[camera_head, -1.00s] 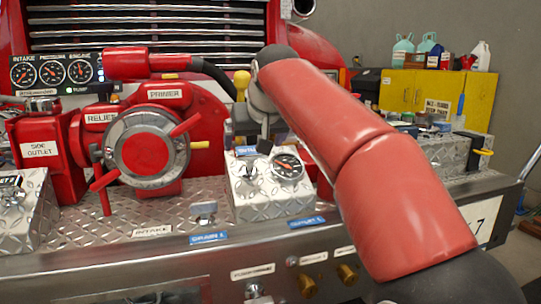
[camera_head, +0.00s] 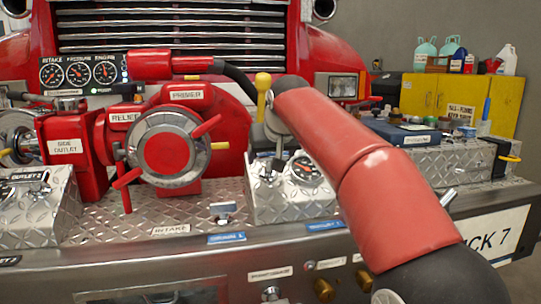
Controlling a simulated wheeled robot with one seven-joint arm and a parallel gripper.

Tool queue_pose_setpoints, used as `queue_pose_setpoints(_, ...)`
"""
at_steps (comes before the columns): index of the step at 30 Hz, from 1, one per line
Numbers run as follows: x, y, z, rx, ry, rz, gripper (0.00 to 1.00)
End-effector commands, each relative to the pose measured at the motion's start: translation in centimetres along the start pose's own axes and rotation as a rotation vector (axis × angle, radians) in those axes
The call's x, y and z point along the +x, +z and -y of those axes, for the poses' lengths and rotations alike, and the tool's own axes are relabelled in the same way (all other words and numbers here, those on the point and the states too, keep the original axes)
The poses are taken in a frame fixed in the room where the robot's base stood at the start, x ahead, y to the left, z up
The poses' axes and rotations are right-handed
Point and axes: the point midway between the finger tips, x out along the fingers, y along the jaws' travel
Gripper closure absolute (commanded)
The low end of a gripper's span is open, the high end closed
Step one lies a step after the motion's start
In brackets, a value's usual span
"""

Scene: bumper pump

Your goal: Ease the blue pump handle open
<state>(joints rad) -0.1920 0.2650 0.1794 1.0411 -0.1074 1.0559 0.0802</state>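No handle in view is clearly blue, so I cannot tell which is the blue pump handle. A small metal lever (camera_head: 222,209) stands on the diamond-plate deck above a blue label (camera_head: 227,238). A second metal lever (camera_head: 270,168) sits on the silver outlet box (camera_head: 292,203), just below my gripper. My gripper (camera_head: 272,148) is grey and points down over the left part of that box. My red arm hides much of it. I cannot tell whether its fingers are apart, or whether they touch the lever.
A red valve wheel (camera_head: 168,152) with protruding handles stands left of my gripper. A yellow-knobbed lever (camera_head: 262,85) rises close behind it. A blue flat object (camera_head: 402,132) lies at right. A yellow cabinet (camera_head: 438,98) stands behind.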

Motion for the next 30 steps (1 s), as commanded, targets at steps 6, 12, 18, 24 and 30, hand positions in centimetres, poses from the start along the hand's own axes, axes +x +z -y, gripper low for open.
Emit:
queue_pose_setpoints(6,0.0,0.0,0.0,0.0,0.0,0.0,0.67)
queue_pose_setpoints(12,-1.4,-0.6,0.0,0.0,0.0,-0.002,0.68)
queue_pose_setpoints(18,-4.8,-1.5,0.0,0.0,0.001,-0.002,0.68)
queue_pose_setpoints(24,-5.0,-1.3,0.0,0.0,0.001,-0.005,0.68)
queue_pose_setpoints(30,-5.0,-1.4,0.0,0.0,0.0,-0.006,0.14)
